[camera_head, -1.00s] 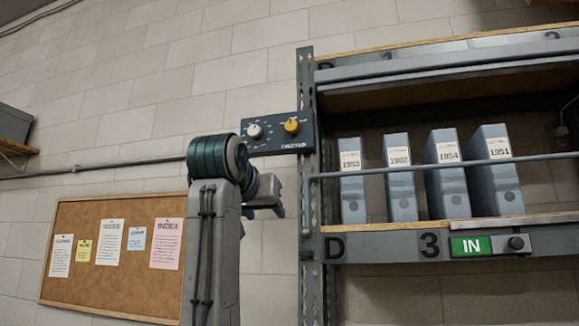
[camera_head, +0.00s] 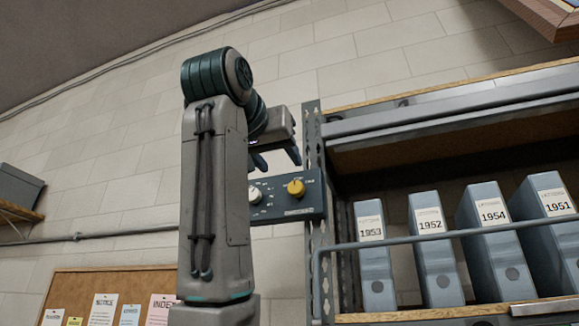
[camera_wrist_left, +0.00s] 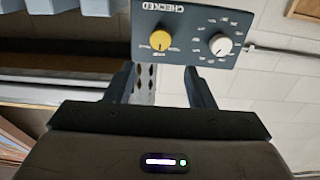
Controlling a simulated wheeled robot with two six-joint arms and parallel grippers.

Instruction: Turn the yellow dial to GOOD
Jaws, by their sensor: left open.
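The yellow dial (camera_head: 295,188) is on a dark blue-grey panel (camera_head: 290,210) fixed beside the shelf upright. The dial also shows in the left wrist view (camera_wrist_left: 160,40), where the panel appears upside down with the word CHECKED. Small markings surround the dial, too small to read, and I cannot tell which one it points to. My left gripper (camera_head: 277,160) is open and empty, just above the panel in the head view. In the left wrist view its fingers (camera_wrist_left: 159,68) are apart, with the dial beyond the gap between them, untouched. My right gripper is out of view.
A white dial (camera_head: 254,195) sits left of the yellow one on the same panel. The metal shelf upright (camera_head: 314,150) is close on the right, with a rail (camera_head: 450,235) before several blue box files. A corkboard (camera_head: 75,280) hangs lower left. Bare wall lies above.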

